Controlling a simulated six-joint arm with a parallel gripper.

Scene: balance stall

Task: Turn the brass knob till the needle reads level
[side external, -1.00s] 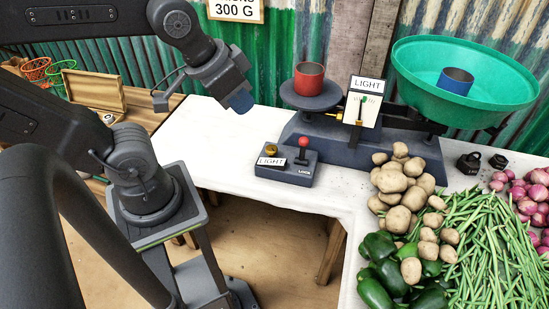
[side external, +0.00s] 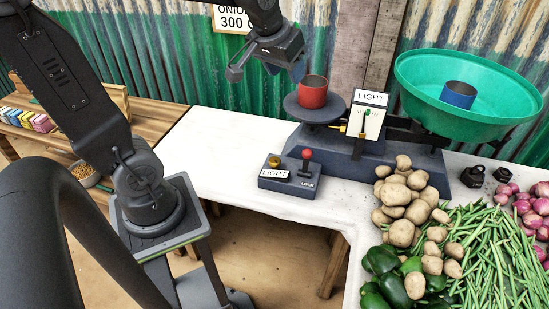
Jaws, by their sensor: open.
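The balance scale (side external: 410,165) stands on the white table. Its dial card (side external: 367,124) has a small green needle (side external: 367,113) near the top; its exact reading is too small to tell, and the sign above says LIGHT. A small brass part (side external: 343,128) shows at the dial's left, and a brass knob-like piece (side external: 274,161) sits on the dark lock box; I cannot tell which is the task's knob. My gripper (side external: 267,72) is open and empty, above and left of the scale, apart from both brass parts.
A red cup (side external: 312,92) stands on the left plate, a blue cup (side external: 458,95) in the green pan (side external: 420,75). The box has a red-topped lever (side external: 307,155) and a LIGHT label. Potatoes (side external: 405,200), peppers and beans crowd the right.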

